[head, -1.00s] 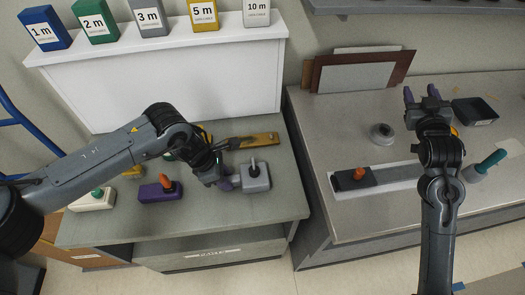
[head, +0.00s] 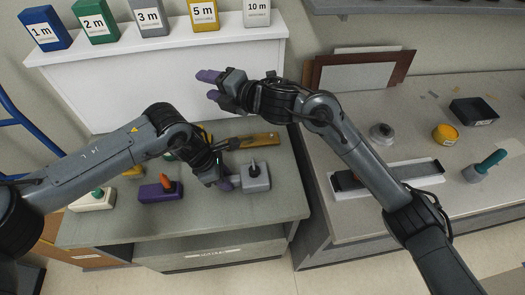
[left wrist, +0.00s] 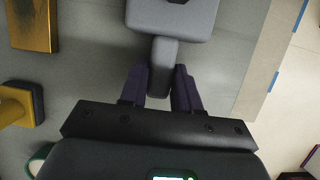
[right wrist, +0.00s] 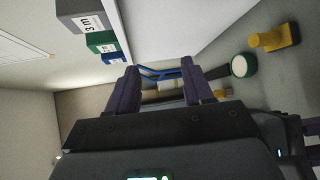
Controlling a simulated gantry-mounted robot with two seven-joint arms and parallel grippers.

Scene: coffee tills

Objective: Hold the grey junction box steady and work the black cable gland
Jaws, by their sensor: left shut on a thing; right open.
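The grey junction box (head: 257,178) sits on the left bench near its right front side, with the black cable gland (head: 254,169) upright on its top. In the left wrist view the box (left wrist: 172,18) shows at the top with a grey tab (left wrist: 163,68) pointing toward me. My left gripper (head: 231,183) is shut on that tab, its purple fingers (left wrist: 161,85) on either side. My right gripper (head: 209,84) is open and empty, raised in front of the white shelf unit, above and left of the box. Its open fingers (right wrist: 158,88) also show in the right wrist view.
A purple block with an orange knob (head: 161,190) and a white block with a green knob (head: 94,199) stand left of the box. A yellow-brown plate (head: 260,140) lies behind it.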

